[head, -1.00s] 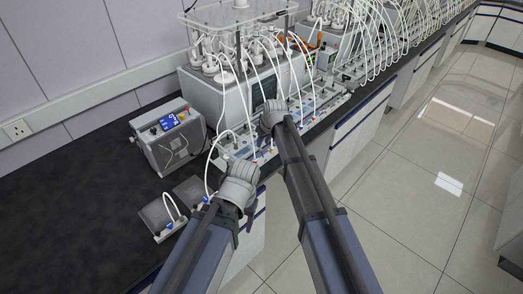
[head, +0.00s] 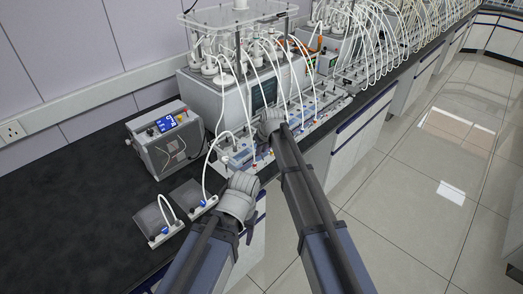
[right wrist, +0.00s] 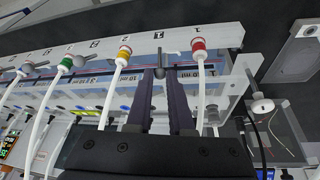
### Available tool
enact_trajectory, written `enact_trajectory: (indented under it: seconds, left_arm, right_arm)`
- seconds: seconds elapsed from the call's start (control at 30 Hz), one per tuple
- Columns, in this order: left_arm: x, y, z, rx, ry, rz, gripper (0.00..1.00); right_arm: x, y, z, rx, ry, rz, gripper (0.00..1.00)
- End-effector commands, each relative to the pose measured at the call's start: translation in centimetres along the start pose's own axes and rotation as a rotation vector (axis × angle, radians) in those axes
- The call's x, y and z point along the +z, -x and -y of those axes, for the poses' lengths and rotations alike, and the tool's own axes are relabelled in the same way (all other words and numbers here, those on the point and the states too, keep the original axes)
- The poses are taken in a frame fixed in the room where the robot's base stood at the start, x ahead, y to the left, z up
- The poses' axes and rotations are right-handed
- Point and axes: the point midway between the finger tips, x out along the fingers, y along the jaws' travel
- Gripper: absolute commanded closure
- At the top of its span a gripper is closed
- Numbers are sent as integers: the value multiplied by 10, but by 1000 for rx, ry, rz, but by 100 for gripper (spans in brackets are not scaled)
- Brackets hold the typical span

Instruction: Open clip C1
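My right gripper (head: 270,122) is at the front of the tubing unit (head: 325,108). In the right wrist view its two dark fingers (right wrist: 162,74) point at the white rail and stand apart, so it is open. A small grey T-shaped part (right wrist: 160,56) shows at the gap between the fingertips; I cannot tell whether it is clip C1 or whether it is touched. A red-capped fitting (right wrist: 198,44) labelled 1 is to its right, and a yellow-capped fitting (right wrist: 124,54) to its left. My left gripper (head: 240,188) is near the bench edge; its fingers are not clear.
White tubes (head: 276,84) arch from the reactor (head: 203,92) to the unit.

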Motion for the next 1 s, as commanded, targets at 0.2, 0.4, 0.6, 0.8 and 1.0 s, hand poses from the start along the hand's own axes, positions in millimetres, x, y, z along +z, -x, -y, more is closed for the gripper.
enact_trajectory:
  seconds: [0.2, 0.4, 0.6, 0.8, 1.0]
  left_arm:
    - [0, 0, 0, 0, 0, 0, 41]
    - [0, 0, 0, 0, 0, 0, 41]
    - [0, -5, 0, 0, 0, 0, 41]
    - [-1, -19, -2, 0, 0, 0, 41]
    - [-3, -45, -4, 0, 0, 0, 41]
  right_arm:
    - [0, 0, 0, 0, 0, 0, 100]
    - [0, 0, 0, 0, 0, 0, 100]
    - [5, 0, 0, -7, -5, -29, 100]
    - [14, 0, -1, -32, -22, -134, 100]
    - [27, -1, -4, -71, -50, -304, 100]
